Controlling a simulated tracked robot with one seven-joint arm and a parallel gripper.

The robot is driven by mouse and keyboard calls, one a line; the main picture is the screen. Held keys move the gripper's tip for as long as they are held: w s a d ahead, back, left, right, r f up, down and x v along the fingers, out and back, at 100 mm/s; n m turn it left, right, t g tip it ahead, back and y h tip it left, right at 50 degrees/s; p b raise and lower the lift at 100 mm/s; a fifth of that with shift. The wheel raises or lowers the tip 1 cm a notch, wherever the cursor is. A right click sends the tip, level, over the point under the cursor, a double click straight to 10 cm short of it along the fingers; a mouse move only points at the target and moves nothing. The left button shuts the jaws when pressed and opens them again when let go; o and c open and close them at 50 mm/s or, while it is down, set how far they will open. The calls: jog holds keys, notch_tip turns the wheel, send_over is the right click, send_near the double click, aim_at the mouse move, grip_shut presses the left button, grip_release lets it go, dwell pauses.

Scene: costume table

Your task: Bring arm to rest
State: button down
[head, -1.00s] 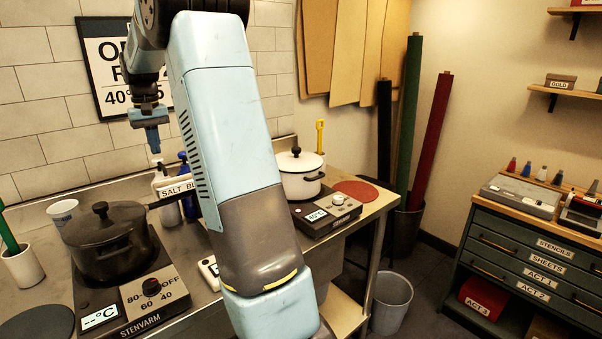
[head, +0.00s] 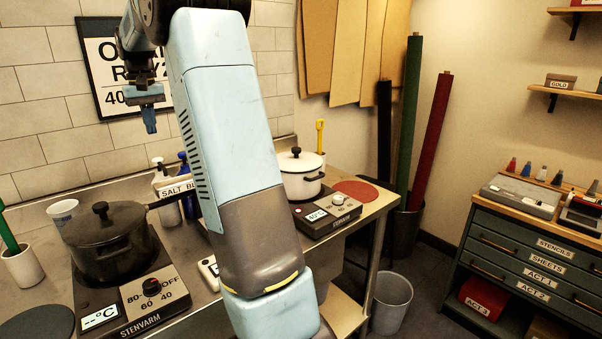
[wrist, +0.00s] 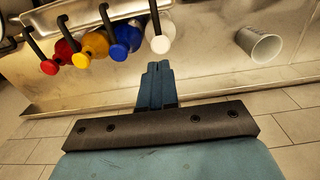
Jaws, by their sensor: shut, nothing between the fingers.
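My gripper (head: 150,120) hangs pointing down in front of the tiled wall, above the back of the steel counter. It is shut and empty, with its blue fingers together. In the wrist view my gripper (wrist: 157,72) also shows closed, with nothing between its fingertips. My light blue and brown arm crosses the middle of the head view and hides part of the counter and the wall sign.
A dark lidded pot (head: 108,243) stands on a hotplate at the left. A white pot (head: 300,175) stands on another hotplate to the right. Pump bottles (wrist: 125,35) and a grey cup (wrist: 262,46) stand on the counter (wrist: 205,65).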

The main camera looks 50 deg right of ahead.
jog(key=shift+w, duration=0.1)
dwell(0.3)
jog(key=s+a+r+t, duration=0.1)
jog(key=s+a, duration=0.2)
jog(key=s, duration=0.3)
jog(key=s+a+r+n+t, duration=0.1)
jog(key=s+a, duration=0.2)
jog(key=s, duration=0.4)
jog(key=s+a+r+t, duration=0.1)
jog(key=s+a+r, duration=0.15)
jog(key=s, duration=0.35)
jog(key=s+a+f+t, duration=0.1)
jog(key=s+f, duration=0.2)
jog(key=s, duration=0.3)
jog(key=s+a+f, duration=0.2)
jog(key=s+f, duration=0.1)
jog(key=s, duration=0.3)
jog(key=s+a+f+n+t, duration=0.1)
jog(key=s+a+f, duration=0.1)
jog(key=s, duration=0.4)
jog(key=shift+s+f+t, duration=0.15)
jog(key=shift+f+t, duration=0.15)
jog(key=shift+f, duration=0.25)
jog(key=c, duration=1.8)
grip_release()
